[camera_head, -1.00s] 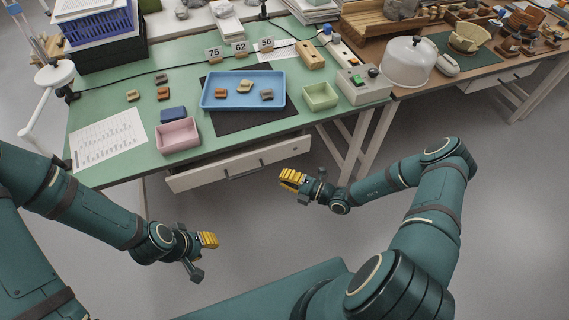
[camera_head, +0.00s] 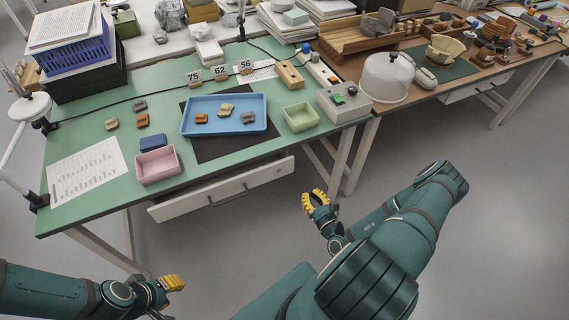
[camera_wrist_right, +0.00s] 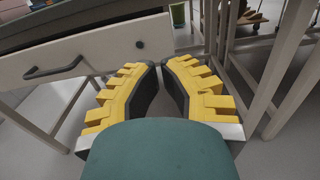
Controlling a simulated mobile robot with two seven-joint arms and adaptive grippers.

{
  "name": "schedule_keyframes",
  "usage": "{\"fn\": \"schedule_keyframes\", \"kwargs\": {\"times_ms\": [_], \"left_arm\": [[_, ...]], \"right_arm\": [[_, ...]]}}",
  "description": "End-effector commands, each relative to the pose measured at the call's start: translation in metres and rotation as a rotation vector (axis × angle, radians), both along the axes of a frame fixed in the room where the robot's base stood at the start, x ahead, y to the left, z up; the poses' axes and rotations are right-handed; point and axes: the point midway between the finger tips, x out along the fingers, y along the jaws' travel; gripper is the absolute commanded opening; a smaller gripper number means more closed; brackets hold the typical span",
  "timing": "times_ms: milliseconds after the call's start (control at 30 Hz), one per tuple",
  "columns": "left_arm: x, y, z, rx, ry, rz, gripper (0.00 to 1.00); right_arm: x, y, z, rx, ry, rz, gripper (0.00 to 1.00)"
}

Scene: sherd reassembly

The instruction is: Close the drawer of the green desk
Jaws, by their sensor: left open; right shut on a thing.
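The green desk (camera_head: 100,205) stands at the left. Its pale drawer (camera_head: 185,208) is pulled out, with the front standing forward of the desk edge and a dark gap behind it. In the right wrist view the drawer front (camera_wrist_right: 100,52) shows at upper left with a dark handle and a round lock. My right gripper (camera_head: 316,200) is in front of the drawer's right end, apart from it. Its yellow-padded fingers (camera_wrist_right: 161,68) are curled in, tips close together; I see nothing between them. My left gripper (camera_head: 165,300) is open at the lower left, partly cut off by the frame.
A blue tray (camera_head: 188,130) with sherds, a pink box (camera_head: 158,166), a green box (camera_head: 300,117) and a control box (camera_head: 345,104) sit on the desk. Desk legs (camera_head: 345,160) stand right of the drawer. The floor (camera_head: 480,220) ahead is clear.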

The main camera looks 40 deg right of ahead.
Motion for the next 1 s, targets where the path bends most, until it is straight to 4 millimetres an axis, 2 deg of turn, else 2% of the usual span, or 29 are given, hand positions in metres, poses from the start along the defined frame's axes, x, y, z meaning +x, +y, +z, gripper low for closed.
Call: {"fn": "schedule_keyframes", "kwargs": {"times_ms": [133, 267, 700, 833, 1000], "left_arm": [[0.000, 0.000, -0.001, 0.000, 0.000, 0.000, 0.34], [0.000, 0.000, -0.003, 0.000, -0.001, 0.000, 0.34], [0.003, 0.000, -0.020, 0.001, -0.009, 0.002, 0.34], [0.005, 0.001, -0.025, 0.003, -0.011, 0.002, 0.34], [0.006, 0.001, -0.029, 0.003, -0.014, 0.003, 0.34]], "right_arm": [[-0.001, -0.005, -0.001, -0.040, 0.014, -0.024, 0.00], [0.012, -0.008, -0.001, -0.042, 0.011, -0.023, 0.00], [0.094, -0.027, -0.002, -0.041, 0.011, -0.021, 0.00], [0.113, -0.032, -0.002, -0.040, 0.011, -0.021, 0.00], [0.128, -0.036, -0.001, -0.039, 0.012, -0.022, 0.00]]}}
